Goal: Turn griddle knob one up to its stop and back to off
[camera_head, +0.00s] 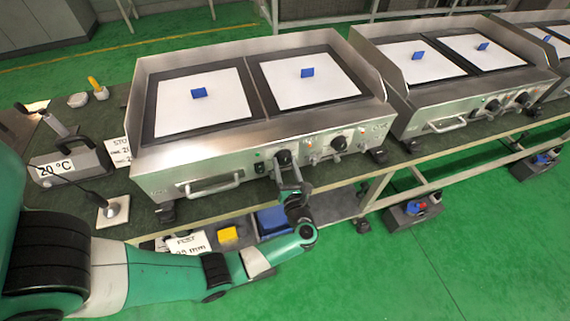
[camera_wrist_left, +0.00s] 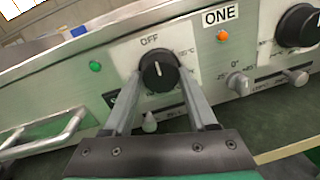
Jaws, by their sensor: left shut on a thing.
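The griddle (camera_head: 262,145) is a steel unit with two white plates on its top. Its left black knob (camera_wrist_left: 158,71) shows large in the left wrist view, with OFF printed just above it and its white mark pointing up towards OFF. In the head view the left gripper (camera_head: 290,178) reaches up to the griddle front, partly covering the knob (camera_head: 283,157). My right gripper is not in view.
A second black knob (camera_wrist_left: 299,25) is to the right. A green lamp (camera_wrist_left: 95,66) and an orange lamp (camera_wrist_left: 222,36) flank the held knob. A drawer handle (camera_head: 212,185) juts out at left. A blue bin (camera_head: 272,221) and a yellow block (camera_head: 228,234) are below.

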